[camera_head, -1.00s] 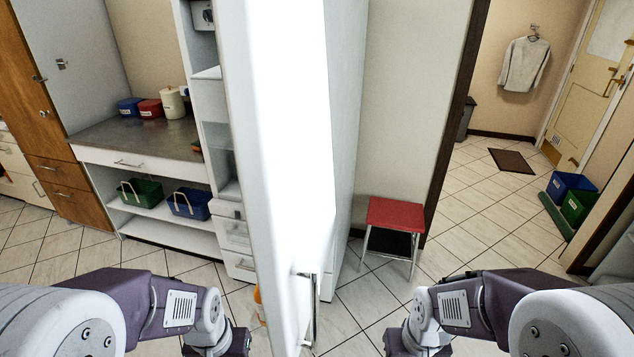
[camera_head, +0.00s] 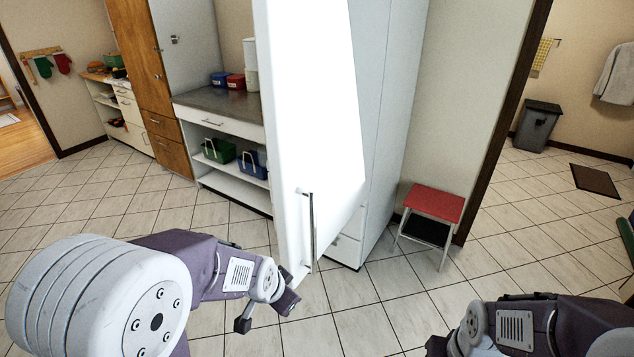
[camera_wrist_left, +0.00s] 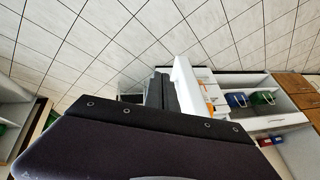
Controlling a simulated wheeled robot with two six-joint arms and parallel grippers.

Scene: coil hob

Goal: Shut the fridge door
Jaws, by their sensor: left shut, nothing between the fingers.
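The white fridge door (camera_head: 300,120) stands ajar in the head view, its broad face brightly lit. A vertical metal handle (camera_head: 312,225) is near its lower edge. The door hides most of the fridge body (camera_head: 385,130); a white drawer (camera_head: 347,250) shows below it. My left gripper (camera_wrist_left: 160,92) is shut and empty in the left wrist view, with the door's white edge (camera_wrist_left: 188,88) close beside it. I cannot tell whether they touch. In the head view my left wrist is low, left of the door's bottom corner. My right gripper is below the frame.
A red-topped stool (camera_head: 434,203) stands right of the fridge, by a doorway. A counter unit (camera_head: 225,119) with bins (camera_head: 219,151) is behind the door on the left. A grey bin (camera_head: 538,127) and a dark mat (camera_head: 595,180) are beyond the doorway. The tiled floor at left is clear.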

